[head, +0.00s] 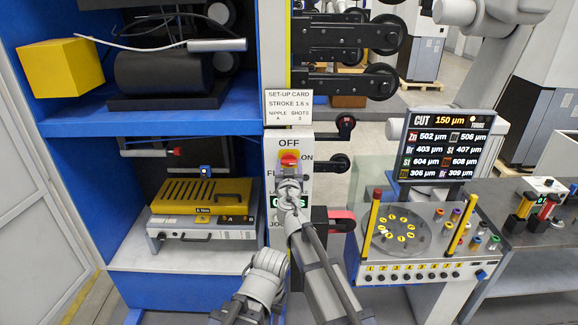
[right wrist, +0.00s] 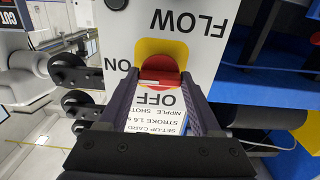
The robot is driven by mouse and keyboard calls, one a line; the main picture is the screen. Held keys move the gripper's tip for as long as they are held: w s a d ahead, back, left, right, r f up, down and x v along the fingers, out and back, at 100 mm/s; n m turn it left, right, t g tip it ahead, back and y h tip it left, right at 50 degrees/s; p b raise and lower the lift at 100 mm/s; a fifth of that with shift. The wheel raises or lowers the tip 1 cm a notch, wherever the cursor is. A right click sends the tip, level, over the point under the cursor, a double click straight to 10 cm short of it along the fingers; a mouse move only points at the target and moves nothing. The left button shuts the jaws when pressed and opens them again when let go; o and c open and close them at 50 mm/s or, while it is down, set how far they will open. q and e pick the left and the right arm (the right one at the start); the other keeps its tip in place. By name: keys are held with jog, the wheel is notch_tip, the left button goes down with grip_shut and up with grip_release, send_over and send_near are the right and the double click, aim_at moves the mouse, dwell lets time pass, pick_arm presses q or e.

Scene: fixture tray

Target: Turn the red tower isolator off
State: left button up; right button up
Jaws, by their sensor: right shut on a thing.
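The red tower isolator (head: 289,159) is a red rotary knob on a yellow plate on the white tower panel (head: 302,180). OFF is printed above it and ON to its right. In the right wrist view, which is upside down, the red knob (right wrist: 160,68) sits between the fingers. My right gripper (head: 289,172) is shut on the knob; its fingers (right wrist: 160,100) lie on either side of it.
A set-up card (head: 289,106) hangs above the isolator. Blue shelves (head: 180,126) stand left, holding a yellow box (head: 60,68) and a yellow case (head: 201,196). Black rollers (head: 379,82) stick out at upper right. A fixture console (head: 425,262) with a screen (head: 446,148) stands right.

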jog(key=n, duration=0.8)
jog(key=shift+n, duration=0.3)
jog(key=n, duration=0.4)
jog(key=shift+n, duration=2.5)
jog(key=o, duration=1.4)
